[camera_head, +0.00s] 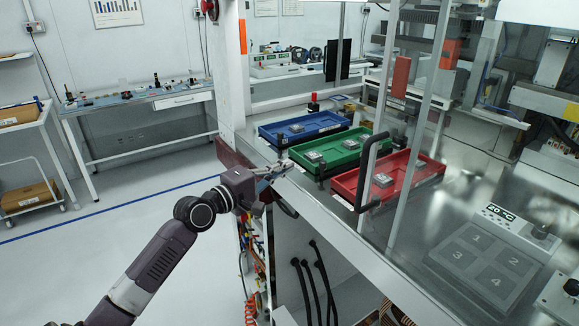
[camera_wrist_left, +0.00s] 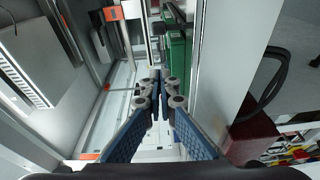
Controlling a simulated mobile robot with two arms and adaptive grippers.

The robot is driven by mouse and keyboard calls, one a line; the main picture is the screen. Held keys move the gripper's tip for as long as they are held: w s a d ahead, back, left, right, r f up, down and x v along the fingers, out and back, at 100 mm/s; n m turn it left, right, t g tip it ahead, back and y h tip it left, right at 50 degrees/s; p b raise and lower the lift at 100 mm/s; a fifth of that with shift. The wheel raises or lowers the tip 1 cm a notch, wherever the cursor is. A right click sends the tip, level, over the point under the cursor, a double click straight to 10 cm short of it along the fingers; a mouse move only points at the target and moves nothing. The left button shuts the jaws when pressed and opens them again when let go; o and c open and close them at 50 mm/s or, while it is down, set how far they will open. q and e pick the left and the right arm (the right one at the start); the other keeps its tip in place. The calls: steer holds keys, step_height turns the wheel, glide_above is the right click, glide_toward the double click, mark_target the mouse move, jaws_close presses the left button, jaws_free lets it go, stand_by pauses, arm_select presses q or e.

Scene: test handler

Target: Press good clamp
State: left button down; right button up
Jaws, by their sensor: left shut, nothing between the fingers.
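My left gripper (camera_head: 284,168) is shut and empty at the near edge of the machine bench, just left of the green tray (camera_head: 351,158). In the left wrist view its fingertips (camera_wrist_left: 160,88) meet, and part of a green tray (camera_wrist_left: 176,62) shows beyond them. A small dark fitting (camera_head: 320,180) sits at the near edge of the green tray, a little right of the fingertips. Another dark fitting (camera_head: 281,139) is at the blue tray (camera_head: 330,118). I cannot tell which fitting is the good clamp, or whether the gripper touches one. My right gripper is not in view.
A red tray (camera_head: 425,180) lies right of the green one. A black door handle (camera_head: 372,165) and upright metal frame posts stand in front of the trays. A numbered plate (camera_head: 485,262) is at the right.

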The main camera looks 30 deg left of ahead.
arm_select(q)
steer(key=s, duration=0.2)
steer(key=s+b, duration=0.1)
steer(key=s, duration=0.2)
steer(key=shift+s+a+b, duration=0.3)
steer(key=shift+s+a, duration=0.05)
steer(key=shift+a, duration=0.05)
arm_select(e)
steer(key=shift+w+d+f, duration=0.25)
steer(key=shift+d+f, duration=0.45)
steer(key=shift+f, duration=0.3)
arm_select(q)
steer(key=shift+a, duration=0.15)
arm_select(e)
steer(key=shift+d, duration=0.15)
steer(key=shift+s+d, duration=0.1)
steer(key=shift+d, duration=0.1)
